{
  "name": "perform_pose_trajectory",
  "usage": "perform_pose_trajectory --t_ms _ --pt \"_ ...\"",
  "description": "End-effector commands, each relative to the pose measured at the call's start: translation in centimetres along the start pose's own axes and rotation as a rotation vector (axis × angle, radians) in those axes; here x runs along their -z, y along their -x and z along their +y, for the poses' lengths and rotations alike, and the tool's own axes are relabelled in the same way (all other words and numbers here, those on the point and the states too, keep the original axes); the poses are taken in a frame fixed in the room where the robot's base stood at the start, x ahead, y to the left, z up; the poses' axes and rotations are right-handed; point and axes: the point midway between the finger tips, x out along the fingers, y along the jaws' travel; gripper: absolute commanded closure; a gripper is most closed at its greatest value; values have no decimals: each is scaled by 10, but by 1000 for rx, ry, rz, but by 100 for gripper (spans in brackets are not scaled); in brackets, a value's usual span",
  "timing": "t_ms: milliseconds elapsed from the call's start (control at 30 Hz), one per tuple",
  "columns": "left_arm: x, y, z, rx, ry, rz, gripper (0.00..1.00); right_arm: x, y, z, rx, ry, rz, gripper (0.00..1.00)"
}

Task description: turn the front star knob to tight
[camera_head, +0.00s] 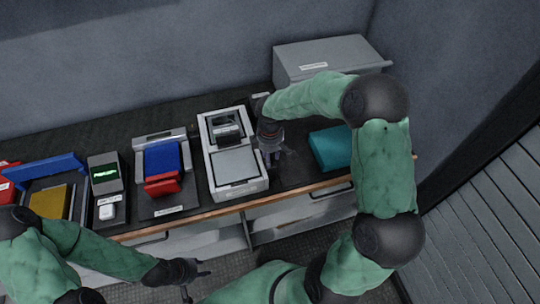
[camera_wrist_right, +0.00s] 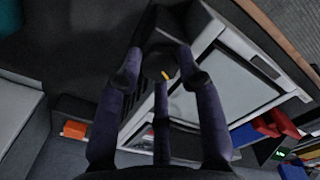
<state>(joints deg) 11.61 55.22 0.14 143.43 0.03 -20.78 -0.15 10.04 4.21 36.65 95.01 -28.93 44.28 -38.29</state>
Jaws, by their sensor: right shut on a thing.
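The dark front star knob (camera_wrist_right: 158,62) is in the right wrist view, with a small yellow mark on it. My right gripper (camera_wrist_right: 164,80) is shut around the knob, its fingers on either side and one below. In the head view my right gripper (camera_head: 272,152) points down just right of the white-framed unit (camera_head: 262,186), and the knob is hidden there. The unit also shows in the right wrist view (camera_wrist_right: 200,32). I cannot read the knob's tight marking. My left gripper (camera_head: 190,270) is empty in front of the bench, with its fingers apart.
A teal block (camera_head: 331,150) lies right of my right gripper. A large grey box (camera_head: 315,58) stands behind. The wooden bench edge (camera_head: 300,189) runs in front.

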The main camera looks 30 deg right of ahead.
Motion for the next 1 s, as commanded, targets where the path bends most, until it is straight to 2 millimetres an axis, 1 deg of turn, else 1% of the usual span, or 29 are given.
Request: perform_pose_trajectory --t_ms 700,1000 --pt "0 -9 -3 0 0 0 60 0 -2 -1 2 -679 -1 95" --pt "0 -13 -5 0 0 0 60 0 -2 -1 2 -921 -1 95"
